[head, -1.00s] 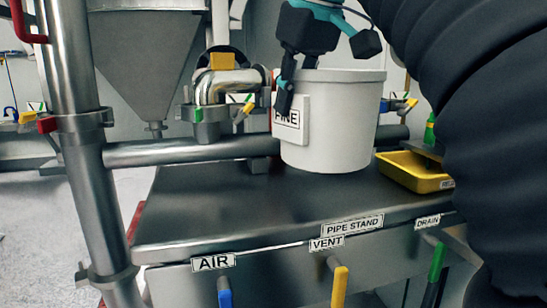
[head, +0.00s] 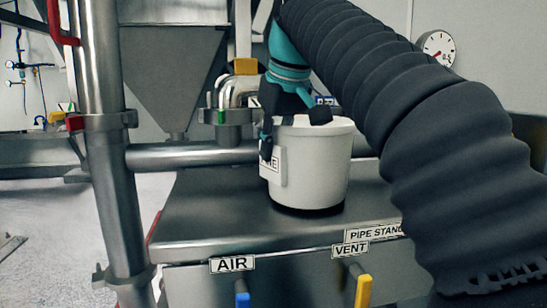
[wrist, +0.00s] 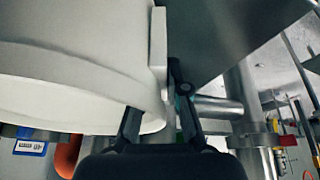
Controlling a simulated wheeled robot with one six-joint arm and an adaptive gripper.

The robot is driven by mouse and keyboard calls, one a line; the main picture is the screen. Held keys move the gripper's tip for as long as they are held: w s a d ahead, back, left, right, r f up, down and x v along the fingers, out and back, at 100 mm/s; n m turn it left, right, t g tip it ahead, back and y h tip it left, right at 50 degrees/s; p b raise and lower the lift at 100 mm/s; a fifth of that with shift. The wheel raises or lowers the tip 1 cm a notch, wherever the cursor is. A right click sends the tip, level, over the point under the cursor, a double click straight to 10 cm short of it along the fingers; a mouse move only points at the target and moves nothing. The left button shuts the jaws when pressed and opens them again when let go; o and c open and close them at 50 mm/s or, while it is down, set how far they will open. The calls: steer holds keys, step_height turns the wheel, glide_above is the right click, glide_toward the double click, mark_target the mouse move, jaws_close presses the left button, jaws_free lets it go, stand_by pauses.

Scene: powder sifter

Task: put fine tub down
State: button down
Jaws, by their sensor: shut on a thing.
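The fine tub (head: 325,165) is a white round tub with a plate marked FINE, partly covered, on its left side. It is upright over the steel pipe stand top (head: 215,222). A dark shadow lies right under its base; I cannot tell whether it touches the surface. My gripper (head: 290,120) is shut on the tub at its rim, near the plate. In the wrist view the tub (wrist: 75,75) fills the left side, and my gripper (wrist: 158,118) has one finger on each side of its wall.
A horizontal steel pipe (head: 190,156) runs behind the stand top, with a pipe fitting (head: 233,115) above it. A thick upright post (head: 108,150) stands at the left. The front edge carries labels and blue (head: 242,300) and yellow (head: 362,292) handles. The stand top left of the tub is clear.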

steer(key=shift+f, duration=0.35)
steer(key=c, duration=1.6)
jaws_free()
steer(key=shift+f, duration=0.15)
steer(key=o, duration=0.4)
steer(key=shift+o, duration=0.2)
